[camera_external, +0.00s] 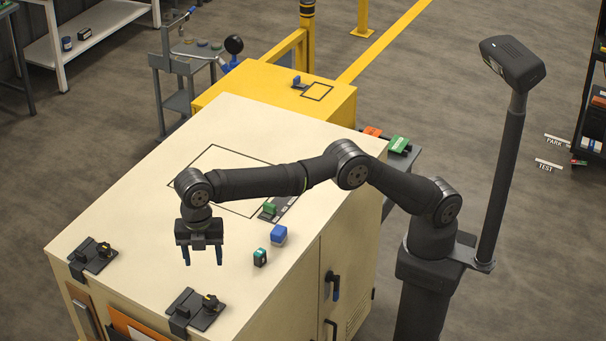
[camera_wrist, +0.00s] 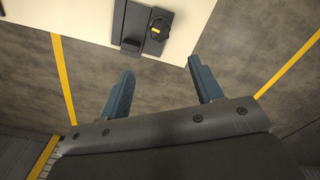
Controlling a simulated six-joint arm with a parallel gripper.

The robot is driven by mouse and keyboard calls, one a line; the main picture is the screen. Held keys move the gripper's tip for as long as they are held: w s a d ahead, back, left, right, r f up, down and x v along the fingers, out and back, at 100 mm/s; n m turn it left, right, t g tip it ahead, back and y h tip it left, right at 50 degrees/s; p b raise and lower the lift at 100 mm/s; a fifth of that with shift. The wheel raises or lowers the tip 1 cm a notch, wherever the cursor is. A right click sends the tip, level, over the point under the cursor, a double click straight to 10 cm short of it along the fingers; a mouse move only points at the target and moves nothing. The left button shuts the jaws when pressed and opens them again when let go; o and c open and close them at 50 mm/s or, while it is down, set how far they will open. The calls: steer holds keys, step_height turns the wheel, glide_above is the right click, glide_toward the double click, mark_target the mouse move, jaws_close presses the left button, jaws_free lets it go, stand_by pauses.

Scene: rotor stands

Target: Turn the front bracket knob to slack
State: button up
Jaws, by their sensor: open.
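Two dark brackets with black knobs are clamped at the cabinet's near edge in the external view. One bracket (camera_external: 180,309) has its knob (camera_external: 210,302) at the near corner; the other bracket (camera_external: 82,264) has its knob (camera_external: 103,249) at the left corner. Both knobs carry a yellow mark. I cannot tell for sure which is called front. My gripper (camera_external: 202,262) points down, open and empty, above the cabinet top. In the wrist view one bracket (camera_wrist: 131,28) and its knob (camera_wrist: 160,25) lie beyond the open fingers (camera_wrist: 160,65), apart from them.
The cream cabinet top (camera_external: 140,225) is largely clear. A blue block (camera_external: 278,235) and a small dark green-topped block (camera_external: 260,257) stand right of my gripper. A green block (camera_external: 270,208) stands behind them. A yellow box (camera_external: 335,105) adjoins the cabinet's far side.

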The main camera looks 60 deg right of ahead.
mark_target(209, 300)
steer(key=shift+r, duration=1.3)
step_height(209, 300, down, 17)
steer(key=shift+f, duration=0.2)
stand_by(0.4)
steer(key=shift+r, duration=0.1)
step_height(209, 300, up, 17)
step_height(209, 300, down, 17)
steer(key=shift+f, duration=0.2)
steer(key=m, duration=0.6)
steer(key=shift+r, duration=0.1)
steer(key=m, duration=0.6)
steer(key=shift+w+m, duration=0.1)
steer(key=shift+m, duration=0.3)
stand_by(0.7)
